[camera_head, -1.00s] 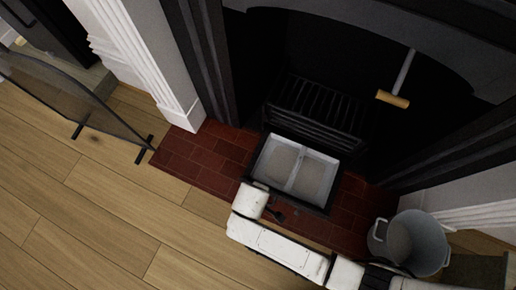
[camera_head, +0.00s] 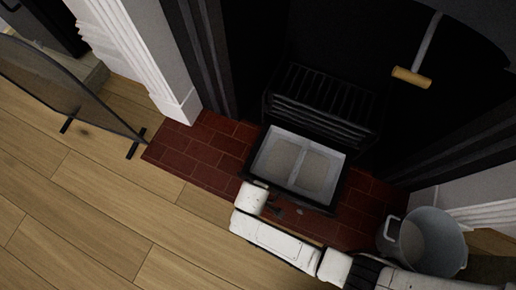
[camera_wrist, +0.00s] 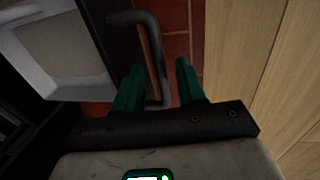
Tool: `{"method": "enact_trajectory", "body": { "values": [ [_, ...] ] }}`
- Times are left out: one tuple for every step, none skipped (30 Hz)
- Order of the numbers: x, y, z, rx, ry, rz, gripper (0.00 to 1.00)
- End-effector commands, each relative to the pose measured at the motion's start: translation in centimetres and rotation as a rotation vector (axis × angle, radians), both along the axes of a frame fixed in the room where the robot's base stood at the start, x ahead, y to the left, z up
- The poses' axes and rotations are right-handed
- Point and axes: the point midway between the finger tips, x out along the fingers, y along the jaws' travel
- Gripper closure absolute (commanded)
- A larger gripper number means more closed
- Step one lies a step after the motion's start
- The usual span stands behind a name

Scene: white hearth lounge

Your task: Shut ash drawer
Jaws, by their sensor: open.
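The ash drawer (camera_head: 262,180) is a black-framed tray with a pale grey inside, split by a divider. It stands pulled out below the black grate, over the red brick hearth. In the wrist view the drawer (camera_wrist: 102,86) fills the upper left, and its dark bar handle (camera_wrist: 153,45) runs down between my fingers. My gripper (camera_wrist: 159,82) is open, with one green finger on each side of the handle's lower end; I cannot tell whether they touch it. In the head view my white wrist hides most of the gripper in front of the drawer.
The black grate (camera_head: 322,107) stands behind the drawer. A grey metal bucket (camera_head: 428,243) stands right of my arm. A glass fire screen (camera_head: 60,85) is at the left. A wooden-handled tool (camera_head: 411,77) is at the upper right. Wood floor lies clear at the lower left.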

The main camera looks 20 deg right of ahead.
Motion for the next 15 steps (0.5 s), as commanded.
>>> {"method": "enact_trajectory", "body": {
  "values": [
    [0.03, 0.00, -0.13, 0.000, 0.000, 0.000, 0.60],
    [0.03, 0.00, -0.14, 0.000, 0.000, 0.000, 0.60],
    [0.04, -0.01, -0.13, 0.000, 0.000, 0.000, 0.60],
    [0.04, -0.01, -0.12, 0.000, 0.000, 0.000, 0.60],
    [0.03, -0.01, -0.11, 0.000, 0.000, 0.000, 0.60],
    [0.03, -0.02, -0.09, 0.000, 0.000, 0.000, 0.60],
    [0.03, -0.02, -0.09, 0.000, 0.000, 0.000, 0.60],
    [0.03, -0.02, -0.09, 0.000, 0.000, 0.000, 0.60],
    [0.03, -0.02, -0.09, 0.000, 0.000, 0.000, 0.63],
    [0.03, -0.02, -0.08, 0.000, 0.000, 0.000, 0.66],
    [0.03, -0.02, -0.08, 0.000, 0.000, 0.000, 0.69],
    [0.03, -0.02, -0.08, 0.000, 0.000, 0.000, 0.72],
    [0.03, -0.02, -0.08, 0.000, 0.000, 0.000, 0.75],
    [0.03, -0.02, -0.08, 0.000, 0.000, 0.000, 0.78],
    [0.03, -0.03, -0.08, 0.000, 0.000, 0.000, 0.82]
  ]
}}
